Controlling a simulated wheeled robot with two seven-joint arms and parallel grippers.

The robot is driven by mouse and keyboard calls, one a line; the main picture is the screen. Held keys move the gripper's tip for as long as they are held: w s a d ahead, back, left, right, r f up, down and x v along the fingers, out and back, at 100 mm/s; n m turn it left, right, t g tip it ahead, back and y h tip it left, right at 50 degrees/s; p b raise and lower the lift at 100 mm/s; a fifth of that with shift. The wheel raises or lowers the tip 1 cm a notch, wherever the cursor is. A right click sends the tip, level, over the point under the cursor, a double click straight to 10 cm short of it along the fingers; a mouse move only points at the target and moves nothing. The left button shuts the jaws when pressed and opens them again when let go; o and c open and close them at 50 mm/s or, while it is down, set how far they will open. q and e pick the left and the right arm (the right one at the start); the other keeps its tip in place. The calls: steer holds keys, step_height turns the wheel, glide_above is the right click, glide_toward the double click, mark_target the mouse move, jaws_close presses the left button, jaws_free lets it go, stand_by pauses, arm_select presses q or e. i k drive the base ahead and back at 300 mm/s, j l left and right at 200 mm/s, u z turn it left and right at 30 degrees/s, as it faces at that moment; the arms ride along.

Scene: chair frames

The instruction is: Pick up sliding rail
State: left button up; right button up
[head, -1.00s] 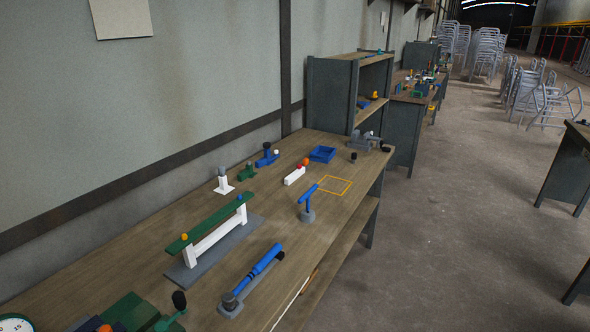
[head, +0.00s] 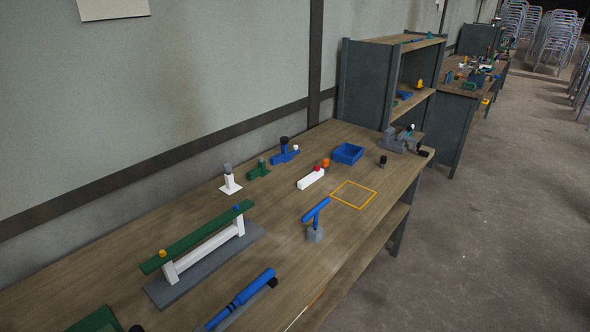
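A long green bar (head: 198,236) with a yellow knob (head: 163,253) and a blue knob (head: 236,208) lies across a white stand (head: 200,251) on a grey base plate (head: 178,288), at the left of the workbench. It looks like the sliding rail, but I cannot tell for sure. A blue cylinder piece (head: 243,291) lies at the bench's front edge, cut off by the lower frame edge. Neither of my grippers is in view.
On the workbench (head: 285,240), a blue T-shaped piece on a grey foot (head: 315,220) stands beside a yellow outlined square (head: 354,194). A blue tray (head: 348,153), a white block (head: 311,178) and small clamps are further back. A shelf unit (head: 372,85) stands at the far end.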

mark_target(312, 178)
steer(key=i+l+u, duration=0.35)
steer(key=l, duration=0.25)
steer(key=i+l+u, duration=0.3)
steer(key=l, duration=0.35)
steer(key=i+l+u, duration=0.15)
steer(key=l+u, duration=0.2)
steer(key=l, duration=0.35)
steer(key=i+l+u, duration=0.1)
steer(key=l+u, duration=0.2)
steer(key=l, duration=0.4)
steer(key=l+u, duration=0.35)
steer(key=l, duration=0.45)
